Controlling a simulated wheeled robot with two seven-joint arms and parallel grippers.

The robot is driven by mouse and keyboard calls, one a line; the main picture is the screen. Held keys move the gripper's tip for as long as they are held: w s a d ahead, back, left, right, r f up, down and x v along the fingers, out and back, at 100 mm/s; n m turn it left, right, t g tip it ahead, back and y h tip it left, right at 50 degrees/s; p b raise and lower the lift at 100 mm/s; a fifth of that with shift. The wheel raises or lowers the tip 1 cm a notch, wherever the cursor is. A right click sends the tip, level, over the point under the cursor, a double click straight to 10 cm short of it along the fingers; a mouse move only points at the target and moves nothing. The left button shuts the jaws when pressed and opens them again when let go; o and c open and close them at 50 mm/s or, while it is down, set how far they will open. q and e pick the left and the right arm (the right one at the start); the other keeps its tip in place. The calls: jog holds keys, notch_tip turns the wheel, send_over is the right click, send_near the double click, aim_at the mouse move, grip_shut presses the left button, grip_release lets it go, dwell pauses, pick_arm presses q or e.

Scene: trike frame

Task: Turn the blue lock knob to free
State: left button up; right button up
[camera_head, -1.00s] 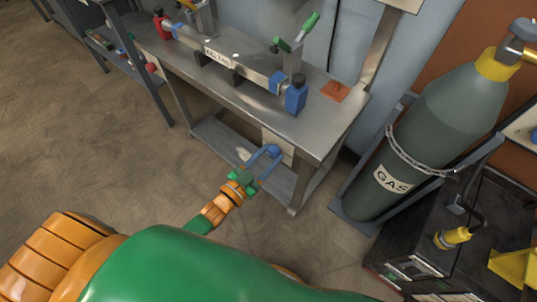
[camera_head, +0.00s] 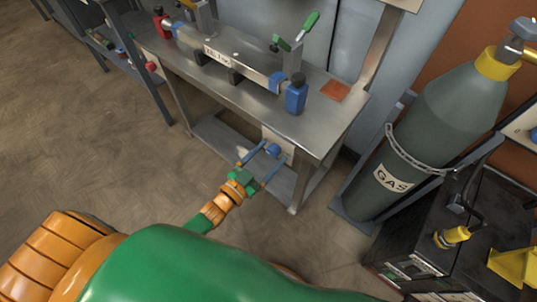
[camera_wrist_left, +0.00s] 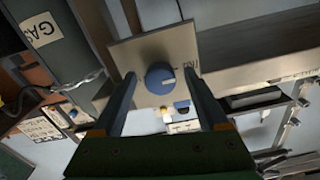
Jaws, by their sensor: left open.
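The blue lock knob (camera_head: 272,150) sits on a pale plate at the front of the steel workbench. In the left wrist view the round blue knob (camera_wrist_left: 158,78) has a pale mark on its right side, towards partly hidden lettering on the plate (camera_wrist_left: 135,57). My left gripper (camera_head: 273,153) is open, its two long fingers spread on either side of the knob. In the left wrist view the left gripper (camera_wrist_left: 158,66) shows a gap between each finger and the knob. My right gripper is in neither view.
On the workbench (camera_head: 185,55) lies a labelled metal tube (camera_head: 235,60) with blue, red and green clamp parts. A grey gas cylinder (camera_head: 425,125) stands chained to the right, beside a black unit (camera_head: 440,235). The floor to the left is clear.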

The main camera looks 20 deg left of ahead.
pick_arm(q)
jog(key=p+v, duration=0.1)
jog(key=v, duration=0.6)
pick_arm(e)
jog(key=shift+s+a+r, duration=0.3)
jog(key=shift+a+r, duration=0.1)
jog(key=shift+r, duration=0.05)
